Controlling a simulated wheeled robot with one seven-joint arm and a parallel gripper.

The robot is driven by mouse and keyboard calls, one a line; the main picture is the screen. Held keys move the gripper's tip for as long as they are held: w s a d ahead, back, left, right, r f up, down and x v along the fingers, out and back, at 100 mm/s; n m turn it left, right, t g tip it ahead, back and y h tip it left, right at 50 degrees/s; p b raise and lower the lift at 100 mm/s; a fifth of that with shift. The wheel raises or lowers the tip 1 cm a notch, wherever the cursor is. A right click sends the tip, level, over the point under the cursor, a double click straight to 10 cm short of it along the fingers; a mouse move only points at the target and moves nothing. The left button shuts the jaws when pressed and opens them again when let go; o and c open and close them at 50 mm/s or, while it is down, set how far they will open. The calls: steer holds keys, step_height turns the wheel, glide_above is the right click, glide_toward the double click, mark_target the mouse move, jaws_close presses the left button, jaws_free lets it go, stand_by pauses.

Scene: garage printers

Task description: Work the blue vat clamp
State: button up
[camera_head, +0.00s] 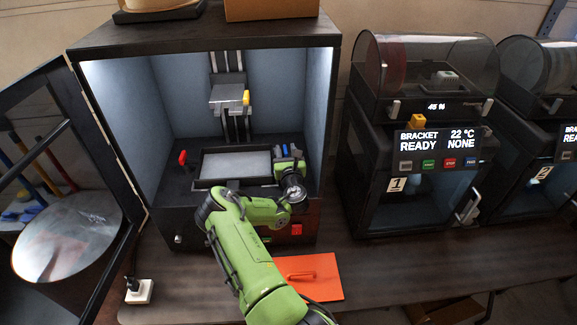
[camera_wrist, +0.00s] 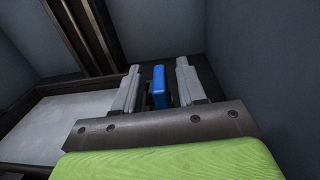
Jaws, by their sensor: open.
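The blue vat clamp (camera_head: 285,150) stands at the right side of the vat (camera_head: 197,184) inside the open printer cabinet. In the wrist view the clamp (camera_wrist: 159,86) is a small upright blue block between the two grey fingers of my gripper (camera_wrist: 157,85). The fingers are open, with a gap on each side of it. In the head view my gripper (camera_head: 289,163) is at the clamp's near side and partly hides it. A red clamp (camera_head: 183,158) is at the vat's left side.
The grey build platform (camera_head: 228,97) with a yellow knob (camera_head: 246,98) hangs above the vat. The cabinet door (camera_head: 72,180) stands open at left. An orange panel (camera_head: 309,277) lies on the bench in front. Printer 1 (camera_head: 419,139) stands to the right.

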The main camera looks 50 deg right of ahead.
steer(key=s+a+b, duration=0.1)
steer(key=b, duration=0.2)
steer(key=s+a+f+b, duration=0.1)
steer(key=s+a+b, duration=0.1)
steer(key=b, duration=0.1)
steer(key=shift+s+a+f, duration=0.1)
steer(key=b+v, duration=0.2)
steer(key=b, duration=0.2)
steer(key=b+v, duration=0.2)
steer(key=b, duration=0.1)
steer(key=b+v, duration=0.2)
steer(key=v, duration=0.1)
steer(key=b+v, duration=0.2)
steer(key=b, duration=0.1)
steer(key=shift+s+a+r+b, duration=0.2)
steer(key=shift+a+r+b, duration=0.15)
steer(key=shift+s+a+r, duration=0.15)
steer(key=shift+s, duration=0.05)
